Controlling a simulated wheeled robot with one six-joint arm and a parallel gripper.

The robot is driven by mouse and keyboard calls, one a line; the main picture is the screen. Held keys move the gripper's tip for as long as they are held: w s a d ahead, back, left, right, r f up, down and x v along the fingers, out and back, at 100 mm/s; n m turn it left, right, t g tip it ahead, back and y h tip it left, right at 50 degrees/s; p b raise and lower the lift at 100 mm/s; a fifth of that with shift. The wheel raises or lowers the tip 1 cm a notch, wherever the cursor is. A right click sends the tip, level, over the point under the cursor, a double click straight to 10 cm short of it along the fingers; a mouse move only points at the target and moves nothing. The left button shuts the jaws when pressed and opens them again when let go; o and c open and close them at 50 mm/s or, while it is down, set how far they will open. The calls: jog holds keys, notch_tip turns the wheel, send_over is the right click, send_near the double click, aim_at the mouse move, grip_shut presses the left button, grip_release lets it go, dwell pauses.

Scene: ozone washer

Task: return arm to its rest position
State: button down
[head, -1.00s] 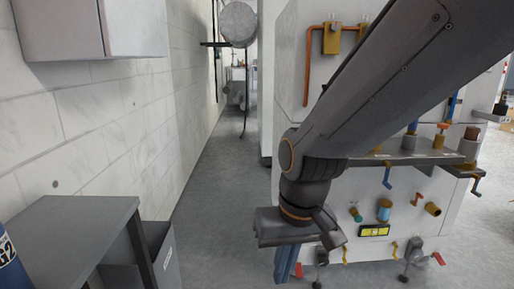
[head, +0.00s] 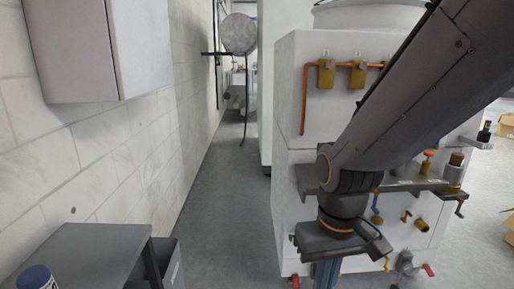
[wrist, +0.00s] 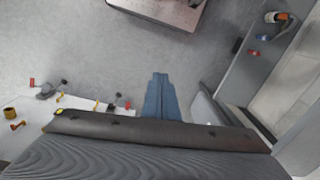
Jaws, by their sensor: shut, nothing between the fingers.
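My gripper (head: 326,274) hangs pointing down at the lower right of the head view, below my dark grey arm. In the wrist view its blue fingers (wrist: 160,98) are together, with nothing between them, above bare grey floor. In the head view my arm reaches in from the upper right and covers part of the white ozone washer (head: 296,120). The gripper appears in front of the washer's lower part; I cannot tell the gap between them.
A grey table (head: 85,252) with a blue container (head: 37,280) stands at the lower left. A wall cabinet (head: 95,50) hangs above it. The grey floor (head: 222,205) is clear between wall and washer. Valves with red handles (head: 428,269) stick out low on the washer.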

jog(key=s+d+r+m+p, duration=0.1)
jog(key=d+r+m+p, duration=0.1)
jog(key=d+r+p, duration=0.4)
jog(key=r+p, duration=0.1)
jog(key=p, duration=0.2)
jog(key=shift+s+d+r, duration=0.15)
jog(key=shift+d+r, duration=0.1)
jog(key=shift+d, duration=0.05)
dwell(0.6)
